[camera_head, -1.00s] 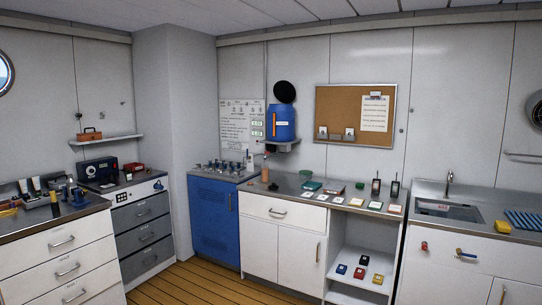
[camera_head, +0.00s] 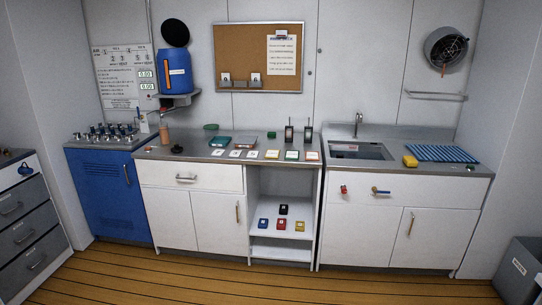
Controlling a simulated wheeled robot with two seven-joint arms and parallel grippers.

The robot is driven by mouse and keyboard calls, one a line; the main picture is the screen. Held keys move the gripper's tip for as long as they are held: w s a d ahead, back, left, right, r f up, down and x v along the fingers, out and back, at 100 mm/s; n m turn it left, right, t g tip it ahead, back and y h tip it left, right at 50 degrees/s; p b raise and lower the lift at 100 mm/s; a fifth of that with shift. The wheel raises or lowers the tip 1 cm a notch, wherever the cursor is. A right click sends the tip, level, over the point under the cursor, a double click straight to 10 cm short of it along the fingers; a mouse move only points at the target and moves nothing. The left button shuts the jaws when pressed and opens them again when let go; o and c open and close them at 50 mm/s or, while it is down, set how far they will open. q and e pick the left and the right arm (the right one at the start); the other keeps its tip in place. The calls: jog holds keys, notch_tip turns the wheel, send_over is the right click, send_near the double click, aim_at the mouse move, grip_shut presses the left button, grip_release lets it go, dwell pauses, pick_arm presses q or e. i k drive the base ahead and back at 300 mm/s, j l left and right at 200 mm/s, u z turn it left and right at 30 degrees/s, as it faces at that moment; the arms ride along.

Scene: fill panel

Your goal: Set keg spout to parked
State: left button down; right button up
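The blue keg (camera_head: 174,72) stands on a small grey wall shelf (camera_head: 180,100) above the left part of the counter, with an orange strip on its front. A small spout-like part (camera_head: 166,112) shows below the shelf at its left; it is too small to tell its exact position. An orange-brown cup (camera_head: 165,135) stands on the counter below it. Neither of my grippers is in view.
A blue cabinet (camera_head: 106,195) with a metal top of fittings stands left of the white counter (camera_head: 190,178). Several cards and two handheld radios lie or stand on the counter. A sink (camera_head: 358,150) is to the right. The wooden floor in front is clear.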

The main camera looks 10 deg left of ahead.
aim_at(173, 111)
jog(key=i+j, duration=0.45)
jog(key=j, duration=0.25)
jog(key=i+j, duration=0.5)
jog(key=j, duration=0.15)
jog(key=i+j, duration=0.45)
jog(key=j, duration=0.25)
jog(key=i+j, duration=0.45)
jog(key=j, duration=0.25)
jog(key=i+j+u, duration=0.1)
jog(key=i+j, duration=0.35)
jog(key=j, duration=0.2)
jog(key=i+j, duration=0.5)
jog(key=j, duration=0.15)
